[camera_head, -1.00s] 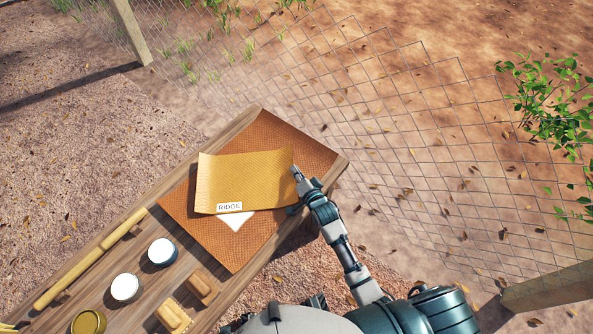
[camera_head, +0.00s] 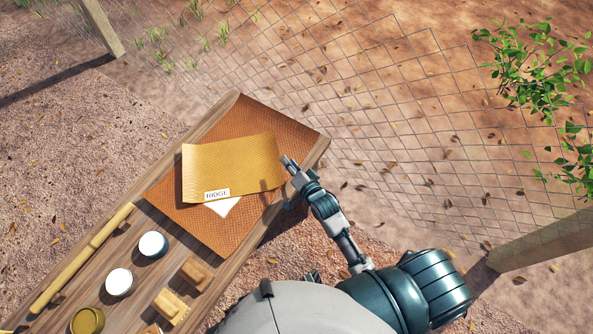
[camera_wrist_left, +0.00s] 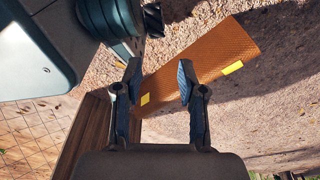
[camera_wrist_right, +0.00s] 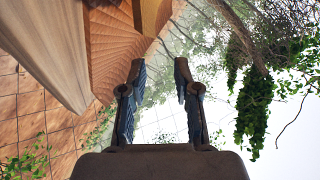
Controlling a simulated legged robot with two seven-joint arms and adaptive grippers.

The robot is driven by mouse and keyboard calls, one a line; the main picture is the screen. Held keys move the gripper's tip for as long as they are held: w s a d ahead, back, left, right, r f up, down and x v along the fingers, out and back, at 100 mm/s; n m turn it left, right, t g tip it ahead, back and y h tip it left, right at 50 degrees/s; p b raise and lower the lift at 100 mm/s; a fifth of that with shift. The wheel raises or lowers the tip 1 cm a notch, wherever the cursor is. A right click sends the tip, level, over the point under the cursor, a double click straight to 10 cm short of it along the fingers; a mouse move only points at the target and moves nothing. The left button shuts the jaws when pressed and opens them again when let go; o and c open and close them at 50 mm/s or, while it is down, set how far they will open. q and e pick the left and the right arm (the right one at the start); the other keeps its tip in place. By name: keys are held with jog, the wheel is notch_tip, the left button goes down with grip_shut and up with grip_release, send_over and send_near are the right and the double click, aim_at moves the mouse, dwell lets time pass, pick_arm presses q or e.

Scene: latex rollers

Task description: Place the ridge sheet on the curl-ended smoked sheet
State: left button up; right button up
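The ridge sheet (camera_head: 230,163) is yellow, with a white "RIDGE" label at its lower left. It lies over a larger brown textured sheet (camera_head: 228,235) on the table, overhanging that sheet's left side slightly. A white patch on the brown sheet shows below the label. The brown sheet (camera_wrist_right: 108,45) and a bit of yellow sheet (camera_wrist_right: 150,14) also show in the right wrist view. My right gripper (camera_head: 287,161) is open and empty, just beside the ridge sheet's right edge. My left gripper (camera_wrist_left: 157,75) is open and empty in the left wrist view; the head view does not show it.
The wooden table (camera_head: 137,215) also holds a bamboo-like rod (camera_head: 82,258), white-topped jars (camera_head: 152,245), an olive tin (camera_head: 88,320) and wooden blocks (camera_head: 196,273). A wire fence (camera_head: 400,120) stands beyond. The left wrist view shows an orange-brown sheet (camera_wrist_left: 195,70) with yellow tags.

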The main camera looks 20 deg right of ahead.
jog(key=shift+v, duration=2.6)
jog(key=shift+d, duration=0.1)
jog(key=shift+d+f, duration=0.1)
